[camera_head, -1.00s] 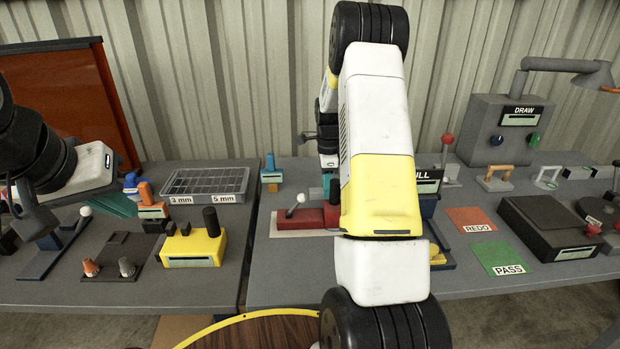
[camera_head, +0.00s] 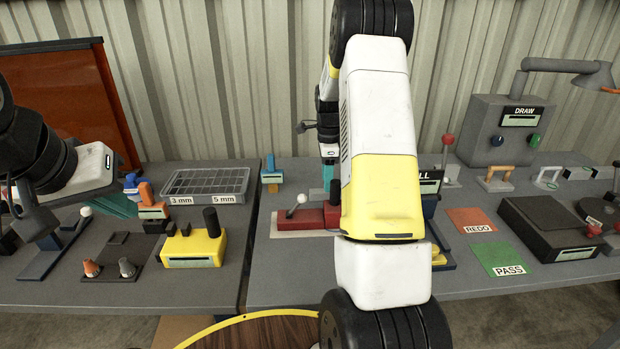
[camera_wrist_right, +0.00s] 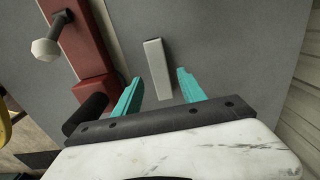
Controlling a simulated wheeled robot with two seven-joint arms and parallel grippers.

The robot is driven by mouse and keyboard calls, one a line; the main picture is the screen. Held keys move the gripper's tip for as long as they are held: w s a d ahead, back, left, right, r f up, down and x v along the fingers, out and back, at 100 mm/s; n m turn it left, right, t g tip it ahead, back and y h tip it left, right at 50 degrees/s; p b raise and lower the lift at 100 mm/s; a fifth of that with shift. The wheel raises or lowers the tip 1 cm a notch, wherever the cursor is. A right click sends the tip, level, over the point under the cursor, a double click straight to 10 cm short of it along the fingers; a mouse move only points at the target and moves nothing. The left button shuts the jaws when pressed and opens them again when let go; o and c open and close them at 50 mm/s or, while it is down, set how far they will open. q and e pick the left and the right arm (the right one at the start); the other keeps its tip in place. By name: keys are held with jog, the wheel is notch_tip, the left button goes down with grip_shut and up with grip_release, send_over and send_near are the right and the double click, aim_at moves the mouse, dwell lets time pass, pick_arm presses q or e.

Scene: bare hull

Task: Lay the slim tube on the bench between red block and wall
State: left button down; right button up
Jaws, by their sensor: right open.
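A slim pale grey bar, which I take for the slim tube (camera_wrist_right: 158,70), is on the bench (camera_wrist_right: 215,45) in the right wrist view, apart from the red block (camera_wrist_right: 88,48) at its left. The wall (camera_wrist_right: 300,110) is at the right of that view. My right gripper (camera_wrist_right: 160,88) is open, its teal fingers apart on either side of the tube's near end and not closed on it. In the head view, the red block (camera_head: 312,218) is partly hidden by my right arm; the right gripper (camera_head: 328,174) is behind it. My left gripper (camera_head: 20,225) is at the left edge, its fingers unclear.
A lever with a white knob (camera_head: 297,200) is on the red block. A small blue and yellow fixture (camera_head: 271,176) stands to its left. A yellow block (camera_head: 194,248) and a sorting tray (camera_head: 207,184) are on the left bench. REDO (camera_head: 471,221) and PASS (camera_head: 497,258) mats lie at right.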

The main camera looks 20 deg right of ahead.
jog(key=s+a+r+n+t, duration=0.1)
jog(key=s+a+r+n, duration=0.2)
jog(key=r, duration=0.5)
jog(key=s+a+r+n+t, duration=0.15)
jog(key=s+r, duration=0.25)
jog(key=r, duration=0.5)
jog(key=s+a+r+n+t, duration=0.1)
jog(key=s+a+n, duration=0.2)
jog(key=s+n, duration=0.2)
jog(key=s+a+r+n+t+y, duration=0.1)
jog(key=s+a+n, duration=0.3)
jog(key=s, duration=0.6)
jog(key=s+a+r+n+t+y, duration=0.1)
jog(key=s+a+r+n, duration=0.1)
jog(key=s+a+n, duration=0.2)
jog(key=s+n, duration=0.3)
jog(key=n, duration=0.1)
jog(key=shift+s+a+r+t, duration=0.15)
jog(key=shift+s+r+t, duration=0.05)
jog(key=shift+t, duration=0.15)
